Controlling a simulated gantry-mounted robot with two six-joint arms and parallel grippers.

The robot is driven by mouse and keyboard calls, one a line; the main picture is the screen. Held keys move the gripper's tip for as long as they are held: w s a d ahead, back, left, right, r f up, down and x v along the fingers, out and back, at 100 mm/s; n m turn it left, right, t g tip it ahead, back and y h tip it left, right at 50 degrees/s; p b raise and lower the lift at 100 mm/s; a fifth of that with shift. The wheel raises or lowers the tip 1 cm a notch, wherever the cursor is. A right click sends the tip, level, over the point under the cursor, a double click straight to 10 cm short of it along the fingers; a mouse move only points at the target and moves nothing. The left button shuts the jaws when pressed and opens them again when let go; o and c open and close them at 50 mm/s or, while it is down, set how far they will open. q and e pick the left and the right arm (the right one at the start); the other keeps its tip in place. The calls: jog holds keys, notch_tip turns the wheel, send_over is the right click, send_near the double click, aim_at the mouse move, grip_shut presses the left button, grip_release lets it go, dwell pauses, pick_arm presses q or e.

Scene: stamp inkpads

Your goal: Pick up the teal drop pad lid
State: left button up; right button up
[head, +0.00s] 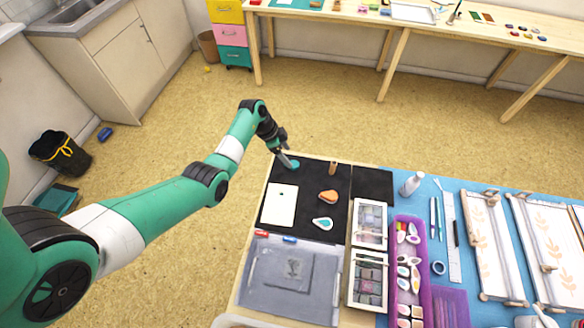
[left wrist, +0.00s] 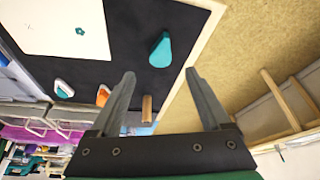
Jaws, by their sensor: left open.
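A teal drop-shaped lid (left wrist: 160,48) lies on the black mat in the left wrist view, ahead of and between my open fingers. In the head view the teal shape (head: 294,165) shows at the mat's far left corner, partly covered by my gripper. My left gripper (left wrist: 160,73) is open and empty, with a finger on either side of the lid's line. In the head view my left gripper (head: 286,160) is just above the mat by the lid. I cannot tell the exact gap. My right gripper is not in view.
The black mat (head: 305,190) also bears a white sheet (head: 282,205), a wooden peg (head: 333,168), an orange-brown pad (head: 328,197) and a white drop pad with a teal centre (head: 322,224). Stamp boxes (head: 370,224) and a purple tray (head: 398,225) stand to the right.

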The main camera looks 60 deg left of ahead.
aim_at(294, 164)
pick_arm(q)
jog(key=shift+w+f, duration=0.25)
jog(key=shift+f, duration=0.1)
jog(key=b+x, duration=0.4)
jog(key=x, duration=0.1)
jog(key=shift+s+f, duration=0.2)
jog(key=shift+f, duration=0.05)
jog(key=shift+r, duration=0.1)
grip_shut()
